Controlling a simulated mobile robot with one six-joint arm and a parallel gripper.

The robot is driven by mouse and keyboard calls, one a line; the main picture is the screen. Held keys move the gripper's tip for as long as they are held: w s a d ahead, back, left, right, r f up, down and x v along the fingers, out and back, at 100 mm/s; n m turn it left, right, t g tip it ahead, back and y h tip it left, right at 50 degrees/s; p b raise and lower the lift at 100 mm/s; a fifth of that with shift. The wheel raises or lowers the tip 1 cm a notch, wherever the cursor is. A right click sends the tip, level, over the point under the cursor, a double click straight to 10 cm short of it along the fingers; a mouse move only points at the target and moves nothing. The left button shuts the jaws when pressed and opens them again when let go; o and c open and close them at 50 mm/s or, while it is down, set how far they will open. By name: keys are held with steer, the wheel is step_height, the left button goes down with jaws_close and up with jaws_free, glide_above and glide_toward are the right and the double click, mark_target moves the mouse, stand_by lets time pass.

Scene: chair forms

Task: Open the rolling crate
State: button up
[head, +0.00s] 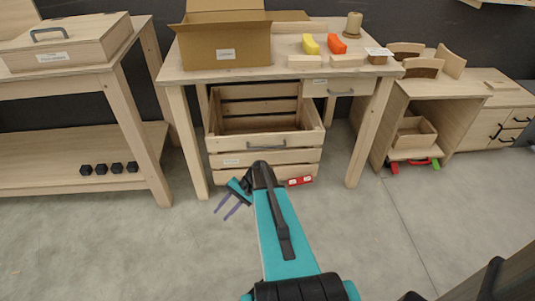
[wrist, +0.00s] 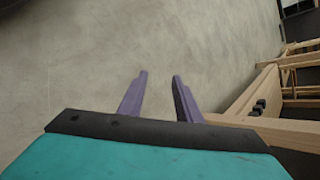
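The rolling crate (head: 265,160) is a slatted wooden box under the middle table. Its top is open to view and its inside looks empty. A dark handle (head: 267,145) and a small white label sit on its front. My gripper (head: 229,213) hangs in front of the crate, low and to the left, apart from it and pointing toward the floor. In the wrist view its two purple fingers (wrist: 160,75) are spread with nothing between them. My teal arm hides part of the crate's lower front.
The middle table (head: 183,75) bears a cardboard box (head: 225,45) and orange and yellow pieces. A left bench (head: 125,80) has several black cubes on its shelf. A low cabinet (head: 470,115) stands right. The front floor is clear.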

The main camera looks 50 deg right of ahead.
steer(key=w+d+r+m+t+b, duration=0.1)
steer(key=w+d+m+t+b, duration=0.15)
steer(key=d, duration=0.85)
steer(key=m+t+h+b, duration=0.1)
steer(key=m+t+b, duration=0.3)
steer(key=t+b, duration=0.45)
glide_toward(266, 147)
steer(key=d+f+v, duration=0.1)
steer(key=v, duration=0.3)
steer(key=shift+w+a+r, duration=0.25)
steer(key=shift+a+r, duration=0.1)
steer(key=shift+r, duration=0.1)
steer(key=shift+f+b+x, duration=0.15)
steer(key=shift+b+x, duration=1.05)
steer(key=shift+x, duration=2.3)
steer(key=shift+f+b+x, duration=0.1)
steer(key=shift+b+x, duration=1.05)
steer(key=shift+x, duration=2.3)
steer(key=shift+s, duration=0.1)
